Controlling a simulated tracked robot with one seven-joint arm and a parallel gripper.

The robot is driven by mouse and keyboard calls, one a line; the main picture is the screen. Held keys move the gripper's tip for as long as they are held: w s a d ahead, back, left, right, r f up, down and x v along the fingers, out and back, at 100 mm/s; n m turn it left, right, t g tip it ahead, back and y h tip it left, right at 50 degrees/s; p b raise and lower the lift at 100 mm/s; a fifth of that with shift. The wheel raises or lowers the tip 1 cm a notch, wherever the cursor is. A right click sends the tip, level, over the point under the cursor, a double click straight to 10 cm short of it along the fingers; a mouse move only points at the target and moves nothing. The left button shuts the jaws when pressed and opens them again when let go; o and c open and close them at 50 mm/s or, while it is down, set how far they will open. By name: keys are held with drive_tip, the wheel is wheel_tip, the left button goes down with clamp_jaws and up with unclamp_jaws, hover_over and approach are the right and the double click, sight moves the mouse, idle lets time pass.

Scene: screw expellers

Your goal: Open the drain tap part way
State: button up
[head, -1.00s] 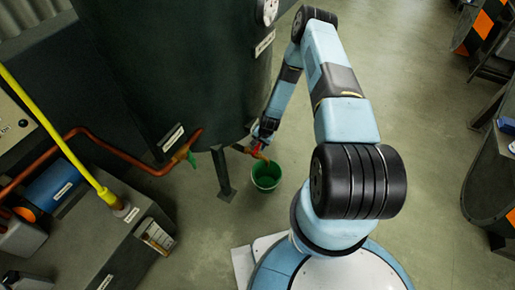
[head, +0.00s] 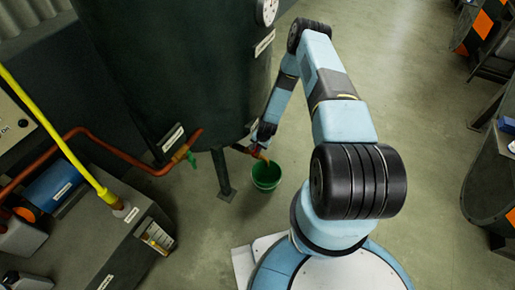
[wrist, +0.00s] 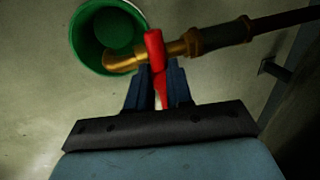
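The drain tap (wrist: 188,45) is a brass tap on a dark pipe, with a spout curving over the green bucket (wrist: 82,42). Its red lever (wrist: 154,50) stands across the pipe in the wrist view. My gripper (wrist: 160,72) has its two dark fingers on either side of the lever's lower part, with little or no gap. In the head view my gripper (head: 257,143) is at the tap, low beside the tank (head: 180,70), and partly hides it. The bucket (head: 266,176) stands on the floor below the spout. I cannot make out any liquid flowing.
A tank leg (head: 222,175) stands left of the bucket. Dark benches are at the right. The floor between is clear.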

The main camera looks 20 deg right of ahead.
clamp_jaws()
drive_tip(key=shift+n, duration=0.3)
drive_tip(key=n+g, duration=0.1)
drive_tip(key=n, duration=0.3)
drive_tip(key=shift+w+d+y, duration=0.1)
drive_tip(key=shift+y, duration=0.2)
drive_tip(key=shift+n+g, duration=0.5)
drive_tip(key=shift+n, duration=1.4)
drive_tip(key=o, duration=0.6)
unclamp_jaws()
drive_tip(key=shift+c, duration=0.2)
drive_tip(key=shift+d+r, duration=0.1)
drive_tip(key=shift+r, duration=0.05)
